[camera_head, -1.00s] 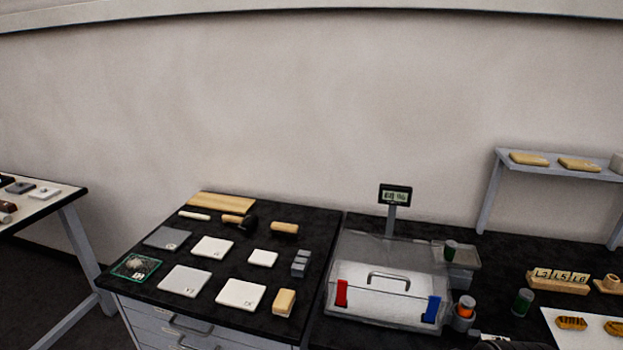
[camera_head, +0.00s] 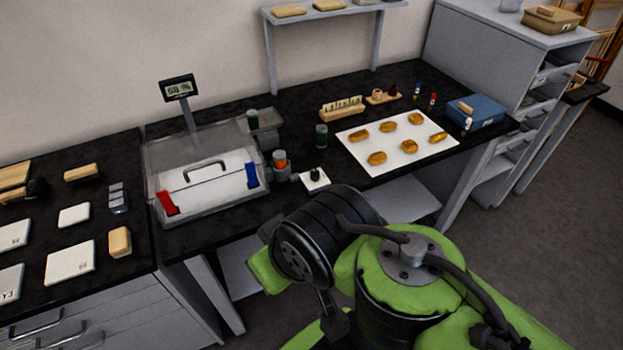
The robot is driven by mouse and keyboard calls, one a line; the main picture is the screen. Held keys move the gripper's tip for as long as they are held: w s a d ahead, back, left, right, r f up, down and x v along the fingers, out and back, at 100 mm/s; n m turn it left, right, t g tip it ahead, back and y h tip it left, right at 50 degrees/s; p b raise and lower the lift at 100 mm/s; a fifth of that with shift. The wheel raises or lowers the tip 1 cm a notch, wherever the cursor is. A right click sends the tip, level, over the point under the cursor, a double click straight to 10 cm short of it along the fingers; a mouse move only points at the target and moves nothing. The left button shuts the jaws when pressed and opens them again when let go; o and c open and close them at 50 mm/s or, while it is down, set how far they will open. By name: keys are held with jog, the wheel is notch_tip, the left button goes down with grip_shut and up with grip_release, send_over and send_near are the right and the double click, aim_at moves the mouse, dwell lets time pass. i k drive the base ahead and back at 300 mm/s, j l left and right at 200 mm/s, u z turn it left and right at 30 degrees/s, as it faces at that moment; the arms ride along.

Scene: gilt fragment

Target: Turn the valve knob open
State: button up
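My green and black arm fills the lower right of the view, in front of the bench. I cannot make out my gripper's fingers.
The chamber has a red clip (camera_head: 167,203), a blue clip (camera_head: 252,175) and a display (camera_head: 179,88) behind it. A dark green jar (camera_head: 321,136), a white sheet with gilt pieces (camera_head: 375,168) and a blue box (camera_head: 477,110) stand to the right. A shelf (camera_head: 352,8) rises behind.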

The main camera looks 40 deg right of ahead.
aim_at(314, 174)
jog(key=z, duration=0.35)
jog(key=l+z, duration=0.15)
jog(key=z, duration=0.55)
jog(key=i+u, duration=0.1)
jog(key=u, duration=0.25)
jog(key=i+u, duration=0.1)
jog(key=u, duration=0.25)
jog(key=i+u, duration=0.15)
jog(key=u, duration=0.2)
